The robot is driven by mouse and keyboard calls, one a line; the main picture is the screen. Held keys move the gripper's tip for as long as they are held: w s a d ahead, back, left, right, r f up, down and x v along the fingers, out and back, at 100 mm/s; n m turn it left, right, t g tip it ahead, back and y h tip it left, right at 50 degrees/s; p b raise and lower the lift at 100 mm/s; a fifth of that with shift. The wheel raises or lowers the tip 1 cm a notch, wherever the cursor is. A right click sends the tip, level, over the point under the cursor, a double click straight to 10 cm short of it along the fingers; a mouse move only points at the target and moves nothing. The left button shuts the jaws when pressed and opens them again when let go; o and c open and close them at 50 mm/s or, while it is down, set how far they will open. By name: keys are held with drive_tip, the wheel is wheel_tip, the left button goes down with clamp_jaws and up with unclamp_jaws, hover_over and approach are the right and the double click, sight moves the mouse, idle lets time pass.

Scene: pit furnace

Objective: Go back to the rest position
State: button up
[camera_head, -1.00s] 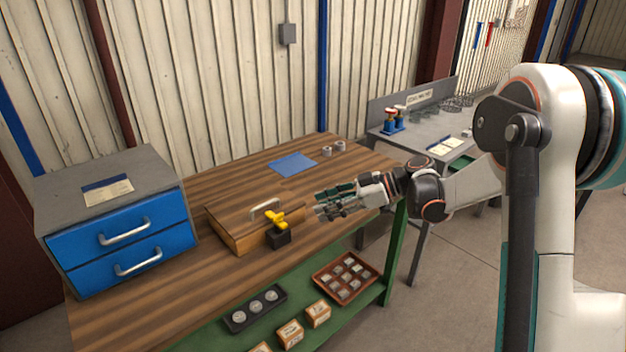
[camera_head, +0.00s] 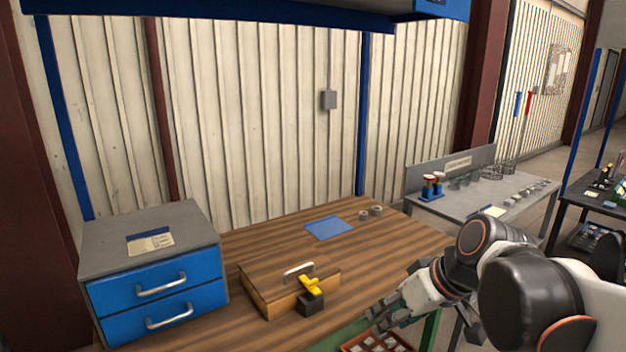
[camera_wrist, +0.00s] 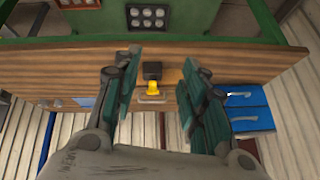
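My gripper (camera_head: 385,314) is at the front right edge of the wooden workbench (camera_head: 270,243), to the right of a wooden box and apart from it. In the wrist view my gripper (camera_wrist: 157,95) has its two fingers spread wide with nothing between them. The box (camera_head: 262,290) lies on the bench with a pale handle on top. A black block with a yellow lever (camera_head: 312,287) is at its front right. The yellow lever also shows between my fingers in the wrist view (camera_wrist: 153,86), well beyond the fingertips.
A blue two-drawer cabinet (camera_head: 158,291) stands at the bench's left, both drawers shut. A blue mat (camera_head: 328,228) and small grey rings (camera_head: 370,212) lie at the back. A tray (camera_head: 385,342) shows below the bench. A grey side table (camera_head: 478,200) stands at the right.

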drive_tip(key=s+d+f+m+t+h, duration=0.2)
drive_tip(key=s+d+m+h, duration=0.2)
drive_tip(key=s, duration=0.7)
drive_tip(key=shift+d+m, duration=0.3)
drive_tip(key=shift+d, duration=0.45)
